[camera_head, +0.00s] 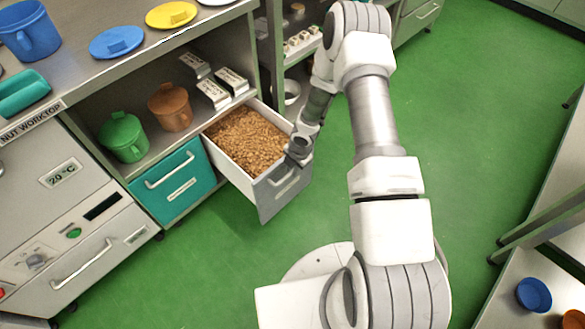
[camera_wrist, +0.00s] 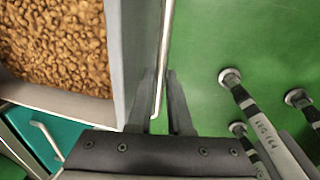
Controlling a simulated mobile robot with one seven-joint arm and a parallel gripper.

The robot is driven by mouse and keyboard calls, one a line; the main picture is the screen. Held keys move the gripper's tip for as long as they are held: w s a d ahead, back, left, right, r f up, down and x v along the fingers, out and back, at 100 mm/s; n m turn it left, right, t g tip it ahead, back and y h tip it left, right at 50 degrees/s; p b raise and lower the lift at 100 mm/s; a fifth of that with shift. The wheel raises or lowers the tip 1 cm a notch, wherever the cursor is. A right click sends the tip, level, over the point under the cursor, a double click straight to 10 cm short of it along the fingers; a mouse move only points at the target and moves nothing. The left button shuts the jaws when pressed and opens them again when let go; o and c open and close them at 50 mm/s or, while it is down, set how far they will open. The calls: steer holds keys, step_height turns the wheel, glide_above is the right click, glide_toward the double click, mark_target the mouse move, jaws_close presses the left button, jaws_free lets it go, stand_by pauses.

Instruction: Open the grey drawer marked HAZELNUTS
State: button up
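The grey drawer (camera_head: 268,201) is pulled well out from the worktop unit. It is filled with brown nuts (camera_head: 248,140), which also show in the wrist view (camera_wrist: 60,40). Its front marking cannot be read here. My gripper (camera_head: 297,158) is at the drawer's front, by its bar handle (camera_head: 285,183). In the wrist view, the two dark fingers of my gripper (camera_wrist: 161,78) lie on either side of the handle (camera_wrist: 165,45) and close on it. The drawer front (camera_wrist: 130,40) is left of the fingers.
A teal drawer (camera_head: 170,182) is shut, left of the grey one. A green pot (camera_head: 123,137) and a brown pot (camera_head: 170,107) stand on the shelf above. Green floor (camera_head: 480,110) is clear to the right; a rack with a blue bowl (camera_head: 533,295) is at lower right.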

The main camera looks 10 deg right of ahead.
steer(key=o, duration=0.4)
steer(key=s+r+p, duration=0.1)
steer(key=r+p, duration=0.1)
steer(key=r, duration=0.3)
steer(key=d+r+p, duration=0.1)
steer(key=r+p, duration=0.2)
steer(key=r, duration=0.3)
steer(key=s+d+r+p, duration=0.1)
steer(key=r+p, duration=0.1)
steer(key=r, duration=0.4)
steer(key=shift+s+r, duration=0.1)
steer(key=shift+s, duration=0.25)
